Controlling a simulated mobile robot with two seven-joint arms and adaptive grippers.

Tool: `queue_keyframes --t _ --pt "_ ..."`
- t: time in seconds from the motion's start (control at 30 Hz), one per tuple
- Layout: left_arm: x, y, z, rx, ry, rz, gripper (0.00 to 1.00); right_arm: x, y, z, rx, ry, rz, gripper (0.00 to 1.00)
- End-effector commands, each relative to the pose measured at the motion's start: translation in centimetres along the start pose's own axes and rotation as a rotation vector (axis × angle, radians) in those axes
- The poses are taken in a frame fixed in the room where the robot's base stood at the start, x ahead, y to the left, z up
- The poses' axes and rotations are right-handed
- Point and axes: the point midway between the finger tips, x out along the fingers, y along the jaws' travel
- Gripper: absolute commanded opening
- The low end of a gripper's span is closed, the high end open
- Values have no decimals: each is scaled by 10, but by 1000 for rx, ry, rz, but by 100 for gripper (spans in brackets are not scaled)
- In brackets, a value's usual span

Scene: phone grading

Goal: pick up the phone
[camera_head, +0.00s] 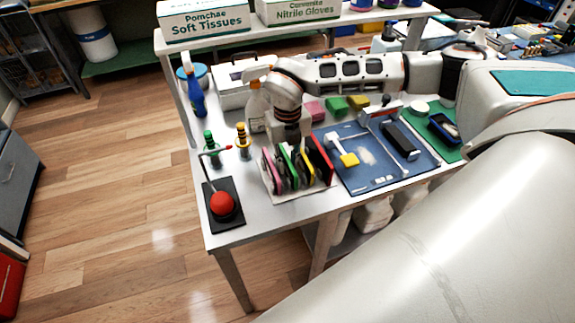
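Several thin phone-like slabs (319,158) with pink, green, yellow and red edges stand upright in a white rack (296,192) near the table's front edge. My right gripper (292,139) points down just above and behind the middle of the rack, at the end of my white arm coming from the right. Its fingers are dark and small, so I cannot tell whether they are open or touch a slab. A dark flat block (400,141), perhaps a phone, lies on the blue mat (368,181). My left gripper is not in view.
A red ball-topped device (222,204) stands on a black pad left of the rack. A shelf with boxes (203,18) overhangs the back.

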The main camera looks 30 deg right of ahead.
Motion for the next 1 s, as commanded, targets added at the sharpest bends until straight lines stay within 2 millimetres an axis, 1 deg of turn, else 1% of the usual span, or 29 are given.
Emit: queue_keyframes --t 0.17,0.23,0.27,0.6,0.73,0.87,1.0 --pt "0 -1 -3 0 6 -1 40 0 0 0 0 0 0 17" --pt "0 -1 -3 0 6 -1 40 0 0 0 0 0 0 1" --pt "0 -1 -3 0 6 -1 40 0 0 0 0 0 0 0" --pt "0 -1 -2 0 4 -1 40 -1 0 0 0 -1 1 0" --pt "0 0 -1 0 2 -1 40 -5 0 1 0 -2 1 0" --pt "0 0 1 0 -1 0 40 -17 1 1 -1 -3 2 0" --pt "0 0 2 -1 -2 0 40 -39 1 2 0 -5 3 0"
